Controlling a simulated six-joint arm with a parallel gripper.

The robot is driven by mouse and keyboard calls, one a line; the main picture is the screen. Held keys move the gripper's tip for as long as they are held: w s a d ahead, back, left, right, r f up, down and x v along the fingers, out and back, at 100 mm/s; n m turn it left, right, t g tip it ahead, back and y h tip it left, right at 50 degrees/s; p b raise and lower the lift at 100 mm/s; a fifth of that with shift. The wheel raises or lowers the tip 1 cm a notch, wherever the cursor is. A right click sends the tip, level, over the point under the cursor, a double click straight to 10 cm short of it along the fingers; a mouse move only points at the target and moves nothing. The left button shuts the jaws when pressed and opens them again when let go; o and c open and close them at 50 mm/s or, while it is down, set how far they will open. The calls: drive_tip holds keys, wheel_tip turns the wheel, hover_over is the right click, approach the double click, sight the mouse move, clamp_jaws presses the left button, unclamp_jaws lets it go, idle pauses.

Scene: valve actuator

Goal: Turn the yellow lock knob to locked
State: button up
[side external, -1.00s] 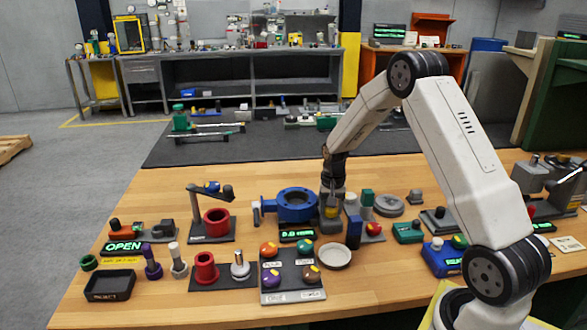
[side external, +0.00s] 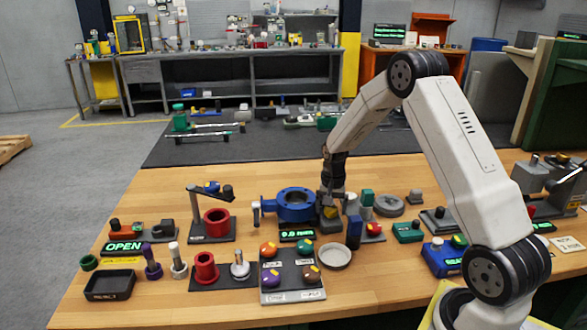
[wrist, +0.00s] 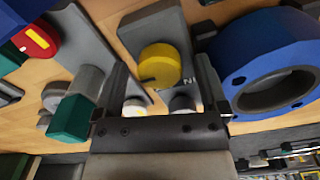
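The yellow lock knob (wrist: 165,66) is a short round cylinder on a grey plate (wrist: 150,22), with a dark line on its edge. In the side view the yellow knob (side external: 330,212) shows just below my gripper (side external: 331,199), right of the blue flanged ring (side external: 295,207). In the wrist view my gripper (wrist: 161,62) is open, one finger on each side of the knob with gaps visible. The side view places the fingertips at or just above the knob's top. A small dark-lettered label (wrist: 189,81) lies beside the knob, too small to read surely.
The blue ring (wrist: 275,65) stands close to my right finger in the wrist view. A green-topped post (wrist: 70,120) and a red piece (wrist: 38,40) are on the left. A lit green display (side external: 297,234) and a shallow round dish (side external: 336,256) are in front.

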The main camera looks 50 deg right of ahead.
sight(329, 210)
drive_tip(key=shift+r, duration=0.1)
drive_tip(key=shift+r, duration=3.8)
drive_tip(key=shift+a+r, duration=0.1)
drive_tip(key=shift+a, duration=0.55)
drive_tip(key=s+a+n+t, duration=0.1)
drive_tip(key=s+a+n, duration=0.5)
drive_tip(key=a, duration=0.5)
drive_tip(key=s+a+n+t, duration=0.1)
drive_tip(key=s+a+n, duration=0.4)
drive_tip(key=a, duration=0.5)
drive_tip(key=shift+s+a+r+n+t, duration=0.15)
drive_tip(key=shift+s+a+n+t, duration=0.2)
drive_tip(key=shift+s, duration=1.05)
